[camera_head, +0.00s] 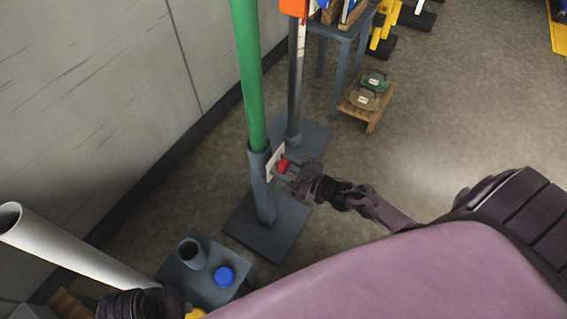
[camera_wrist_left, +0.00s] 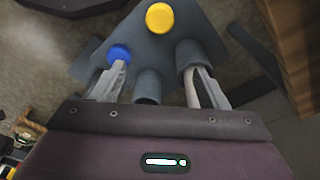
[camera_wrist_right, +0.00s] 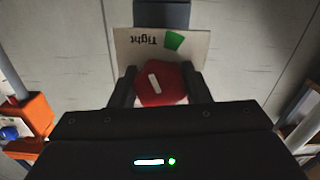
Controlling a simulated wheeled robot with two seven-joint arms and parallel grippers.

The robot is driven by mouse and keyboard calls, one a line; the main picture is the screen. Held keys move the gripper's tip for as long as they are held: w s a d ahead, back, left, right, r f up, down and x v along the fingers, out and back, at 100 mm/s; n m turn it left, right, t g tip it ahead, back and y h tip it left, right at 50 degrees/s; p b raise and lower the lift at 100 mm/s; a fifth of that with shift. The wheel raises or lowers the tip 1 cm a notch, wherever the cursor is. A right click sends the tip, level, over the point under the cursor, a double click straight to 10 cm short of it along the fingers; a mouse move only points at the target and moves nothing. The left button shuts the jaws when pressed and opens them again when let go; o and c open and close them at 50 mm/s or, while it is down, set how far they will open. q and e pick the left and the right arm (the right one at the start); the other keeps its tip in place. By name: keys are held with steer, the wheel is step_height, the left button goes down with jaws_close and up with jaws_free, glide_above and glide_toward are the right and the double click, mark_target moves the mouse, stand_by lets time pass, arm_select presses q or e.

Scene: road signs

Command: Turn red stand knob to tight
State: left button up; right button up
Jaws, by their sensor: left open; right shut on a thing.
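The red knob (camera_head: 284,165) sits on the side of a grey stand (camera_head: 263,190) that holds an upright green pole (camera_head: 247,75). My right gripper (camera_head: 285,170) is shut on the red knob. In the right wrist view the red knob (camera_wrist_right: 160,86) lies between both fingers, with a white bar mark tilted slightly off vertical. Behind it is a white label (camera_wrist_right: 190,48) reading "Tight" upside down, with a green mark.
A white pole (camera_head: 70,248) slants at the lower left near the base with the blue knob. Another grey stand (camera_head: 300,140) with a pole is just behind the green one. A grey table (camera_head: 345,35) and a low wooden stool (camera_head: 367,102) stand farther back. Open floor lies to the right.

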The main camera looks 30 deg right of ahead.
steer(key=m+p, duration=0.1)
steer(key=m, duration=0.4)
steer(key=shift+p, duration=0.35)
arm_select(q)
step_height(320, 180, down, 9)
steer(key=shift+w+a+p, duration=0.3)
steer(key=shift+a+p, duration=0.05)
arm_select(e)
steer(key=shift+s+f+m, duration=0.1)
steer(key=shift+m, duration=1.6)
steer(key=shift+a, duration=0.1)
steer(key=o, duration=1)
